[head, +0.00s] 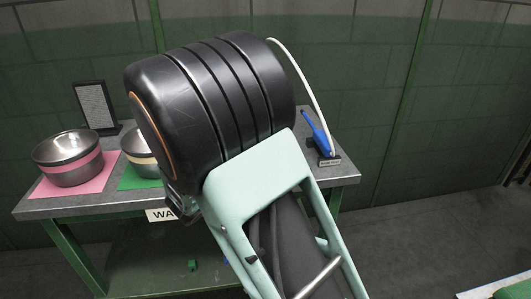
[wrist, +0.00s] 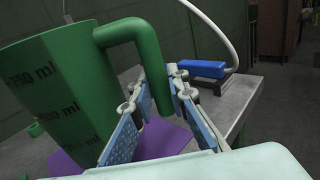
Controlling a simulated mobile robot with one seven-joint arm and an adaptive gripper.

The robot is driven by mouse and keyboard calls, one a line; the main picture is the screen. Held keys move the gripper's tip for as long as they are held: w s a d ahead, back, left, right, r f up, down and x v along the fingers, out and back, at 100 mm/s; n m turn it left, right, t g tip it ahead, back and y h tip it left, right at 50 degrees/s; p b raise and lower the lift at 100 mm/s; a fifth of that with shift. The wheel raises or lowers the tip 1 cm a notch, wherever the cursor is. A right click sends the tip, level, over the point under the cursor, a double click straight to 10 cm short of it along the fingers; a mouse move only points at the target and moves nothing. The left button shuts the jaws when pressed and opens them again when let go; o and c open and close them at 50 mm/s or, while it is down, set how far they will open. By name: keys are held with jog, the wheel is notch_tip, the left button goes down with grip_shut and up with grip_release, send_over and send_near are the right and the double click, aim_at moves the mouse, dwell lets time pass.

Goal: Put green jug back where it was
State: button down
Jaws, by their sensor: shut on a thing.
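The green jug (wrist: 70,100) with dark volume markings fills the left of the wrist view. My gripper (wrist: 158,92) is shut on its handle (wrist: 137,32), with blue-padded fingers on both sides of the hanging end. The jug looks roughly upright, slightly tilted in the picture. A purple mat (wrist: 172,138) lies on the table beneath the jug and the fingers. I cannot tell whether the jug's base touches the mat. In the head view my arm hides the jug, the purple mat and the fingers.
On the grey table (head: 70,204), a steel pot (head: 66,150) stands on a pink mat (head: 45,188). Another pot (head: 137,141) on a green mat (head: 130,180) is partly hidden. A black-framed panel (head: 96,108) stands behind. A blue tool (head: 318,133) on a stand is at the right.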

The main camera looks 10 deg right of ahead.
jog(key=shift+w+d+f, duration=0.1)
jog(key=shift+w+f, duration=0.25)
jog(key=shift+f, duration=0.1)
jog(key=shift+w+f+b, duration=0.15)
jog(key=shift+f+b, duration=0.5)
jog(key=shift+f, duration=0.95)
jog(key=shift+f, duration=0.15)
jog(key=c, duration=1.9)
grip_release()
